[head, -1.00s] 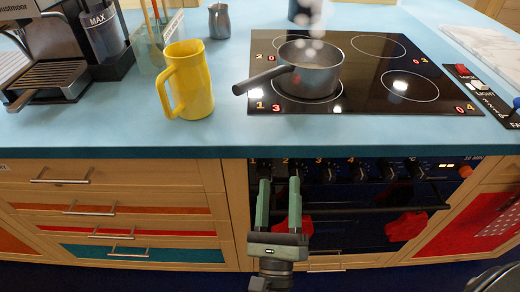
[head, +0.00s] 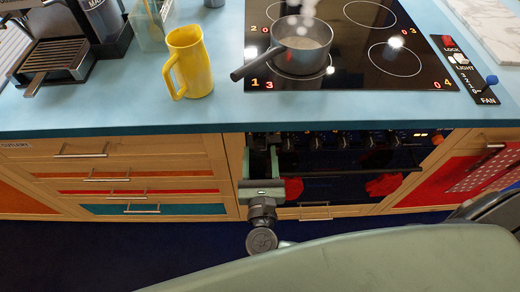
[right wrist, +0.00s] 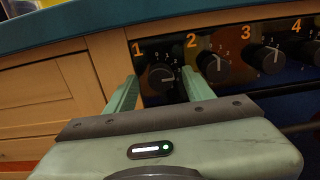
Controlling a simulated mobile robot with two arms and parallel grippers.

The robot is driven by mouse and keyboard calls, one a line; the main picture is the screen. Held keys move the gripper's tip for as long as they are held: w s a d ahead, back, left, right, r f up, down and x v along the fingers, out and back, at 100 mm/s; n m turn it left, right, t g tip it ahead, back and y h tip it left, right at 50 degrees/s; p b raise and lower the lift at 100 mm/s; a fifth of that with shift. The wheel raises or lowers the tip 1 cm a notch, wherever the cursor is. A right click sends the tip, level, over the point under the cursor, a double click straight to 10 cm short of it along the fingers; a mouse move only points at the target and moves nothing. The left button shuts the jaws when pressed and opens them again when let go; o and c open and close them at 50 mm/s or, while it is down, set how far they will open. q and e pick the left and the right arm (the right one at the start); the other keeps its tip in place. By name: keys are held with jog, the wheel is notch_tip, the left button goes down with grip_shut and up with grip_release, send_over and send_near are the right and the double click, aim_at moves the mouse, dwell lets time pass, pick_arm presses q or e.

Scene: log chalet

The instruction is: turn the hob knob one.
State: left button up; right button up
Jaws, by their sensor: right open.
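Hob knob one (right wrist: 163,77) is a dark round knob under an orange 1 on the black control panel, at the left end of the knob row. My right gripper (right wrist: 159,84) is open, with one green finger on each side of knob one in the right wrist view. I cannot tell whether either finger touches it. In the head view my right gripper (head: 261,160) is at the panel's left end and hides knob one. My left gripper is not in view.
Knob two (right wrist: 214,67) is close right of my right finger, with knob three (right wrist: 267,58) beyond. A steaming saucepan (head: 302,50) stands on the black hob (head: 365,75). A yellow jug (head: 190,62) stands left of it. Wooden drawers (head: 120,190) are left of the panel.

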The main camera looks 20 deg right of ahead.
jog(key=shift+w+d, duration=0.15)
jog(key=shift+w, duration=0.3)
grip_shut()
